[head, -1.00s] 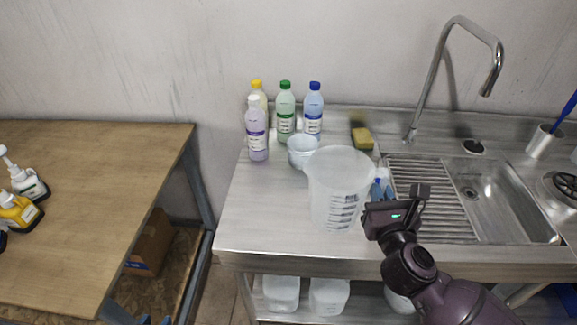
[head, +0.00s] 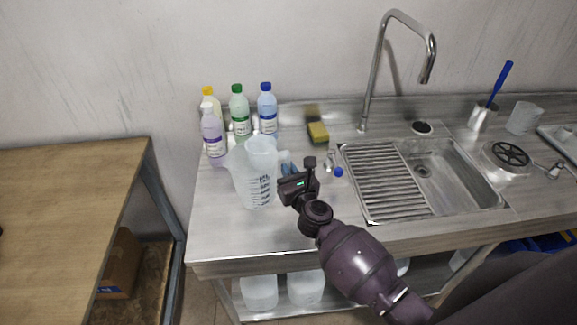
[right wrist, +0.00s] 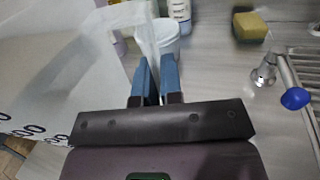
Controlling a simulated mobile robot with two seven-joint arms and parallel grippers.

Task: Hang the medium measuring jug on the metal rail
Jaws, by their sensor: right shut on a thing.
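A translucent measuring jug with dark scale marks (head: 257,192) is upright over the counter left of the sink. It fills the left of the right wrist view (right wrist: 60,85). My right gripper (head: 287,168) is at the jug's right side. In the right wrist view its blue fingers (right wrist: 154,75) are closed on a translucent upright part, which looks like the jug's handle. I cannot tell whether the jug's base touches the counter. The metal rail cannot be made out. My left gripper is out of view.
Bottles, including a green-capped one (head: 239,112), stand behind the jug. A small white tub (right wrist: 167,36) is just beyond my fingers. A yellow sponge (head: 318,132), a tap (head: 370,75) and a sink (head: 440,172) lie right. A wooden table (head: 65,200) stands left.

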